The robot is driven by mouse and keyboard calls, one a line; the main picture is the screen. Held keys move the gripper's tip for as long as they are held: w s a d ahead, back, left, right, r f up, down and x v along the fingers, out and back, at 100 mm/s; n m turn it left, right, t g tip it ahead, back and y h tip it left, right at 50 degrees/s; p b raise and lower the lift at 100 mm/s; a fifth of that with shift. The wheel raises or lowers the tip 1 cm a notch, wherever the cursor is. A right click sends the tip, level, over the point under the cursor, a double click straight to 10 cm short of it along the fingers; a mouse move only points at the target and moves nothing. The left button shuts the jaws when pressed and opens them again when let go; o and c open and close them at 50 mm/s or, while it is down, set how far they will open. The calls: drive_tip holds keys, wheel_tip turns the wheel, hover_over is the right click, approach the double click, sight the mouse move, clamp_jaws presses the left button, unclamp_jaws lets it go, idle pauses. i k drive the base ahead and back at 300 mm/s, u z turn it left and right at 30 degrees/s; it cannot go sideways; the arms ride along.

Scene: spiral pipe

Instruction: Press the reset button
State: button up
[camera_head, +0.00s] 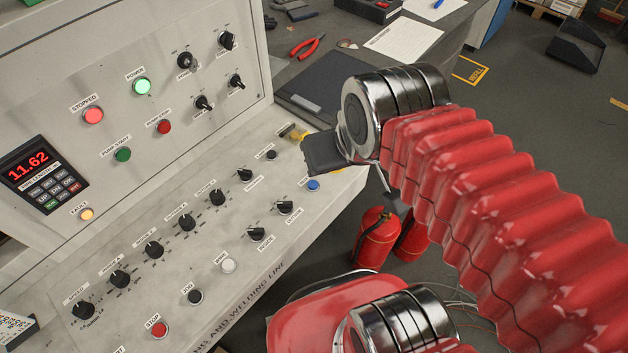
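The slanted lower panel of the white console (140,262) carries a small blue button (313,185) near its right end. Its label is too small to read, so I cannot confirm that it is the reset button. My gripper (350,175) hangs from the chrome wrist at the end of my red bellowed arm. A dark block of it shows just above and right of the blue button, and a smaller dark tip shows lower right, past the panel edge. It appears apart from the button, though height is hard to judge. Whether it is open or shut is unclear.
Black knobs (217,197), a white button (228,265) and a red stop button (160,329) share the lower panel. Lamps and switches fill the upright panel. Red fire extinguishers (376,238) stand on the floor below. A dark bench with red pliers (307,46) lies behind.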

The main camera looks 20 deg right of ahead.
sight(313, 184)
drive_tip(key=z, duration=0.05)
drive_tip(key=k, duration=0.5)
drive_tip(key=u, duration=1.35)
drive_tip(key=i, duration=0.3)
drive_tip(key=z, duration=0.35)
